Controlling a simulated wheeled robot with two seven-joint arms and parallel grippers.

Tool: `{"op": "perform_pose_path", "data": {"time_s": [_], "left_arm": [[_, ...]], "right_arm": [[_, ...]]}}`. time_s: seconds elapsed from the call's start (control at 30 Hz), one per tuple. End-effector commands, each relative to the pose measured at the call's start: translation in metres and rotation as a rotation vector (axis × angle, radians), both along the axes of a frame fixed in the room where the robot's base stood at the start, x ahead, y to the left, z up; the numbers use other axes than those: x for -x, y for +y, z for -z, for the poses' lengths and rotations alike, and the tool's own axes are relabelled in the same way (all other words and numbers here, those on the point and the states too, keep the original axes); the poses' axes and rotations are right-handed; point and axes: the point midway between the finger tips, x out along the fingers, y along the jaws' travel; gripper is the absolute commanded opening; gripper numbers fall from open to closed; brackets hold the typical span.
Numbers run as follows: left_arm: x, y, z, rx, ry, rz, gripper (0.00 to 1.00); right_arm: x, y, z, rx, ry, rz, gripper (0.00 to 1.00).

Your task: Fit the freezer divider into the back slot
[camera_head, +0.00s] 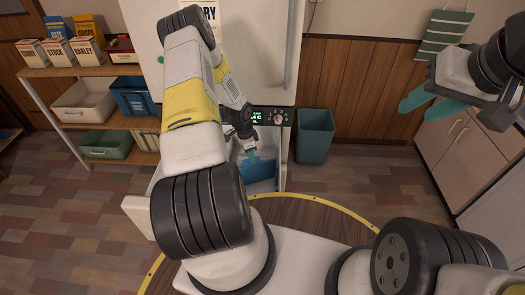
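A blue panel (263,172), which looks like the freezer divider, shows low in the opening of the white appliance, partly hidden by my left arm. My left gripper (251,154) points down at the panel's upper left edge. Its teal fingers overlap the panel; whether they are closed on it is too small to tell. The back slot is hidden behind my arm and the panel. My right gripper (425,108) is raised at the right, with its two teal fingers apart and nothing between them.
The white appliance (258,50) has a control panel with a green display (257,116). A teal bin (315,136) stands beside it. Shelves with boxes and tubs (86,103) stand at the left, cabinets (457,150) at the right. Floor is clear at lower left.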

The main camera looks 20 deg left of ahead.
Motion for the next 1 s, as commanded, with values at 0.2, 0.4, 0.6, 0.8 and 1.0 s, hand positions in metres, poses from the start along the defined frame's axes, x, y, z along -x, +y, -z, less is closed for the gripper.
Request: {"op": "perform_pose_path", "data": {"time_s": [0.2,0.4,0.6,0.8,1.0], "left_arm": [[0.000,-0.004,0.029,0.001,0.001,0.002,0.35],[-0.002,-0.006,0.055,0.000,0.001,0.001,0.35],[-0.003,-0.006,0.058,-0.001,-0.001,0.000,0.35],[-0.002,-0.006,0.058,0.000,0.000,0.000,0.13],[-0.002,-0.006,0.058,0.000,0.000,0.000,0.00]], "right_arm": [[0.000,0.000,0.000,0.000,0.000,0.000,0.36],[0.000,0.000,0.000,0.000,0.000,0.000,0.36],[0.000,0.000,0.000,0.000,0.000,0.000,0.36],[0.000,0.000,0.000,0.000,0.000,0.000,0.36],[0.000,0.000,0.000,0.000,0.000,0.000,0.36]]}}
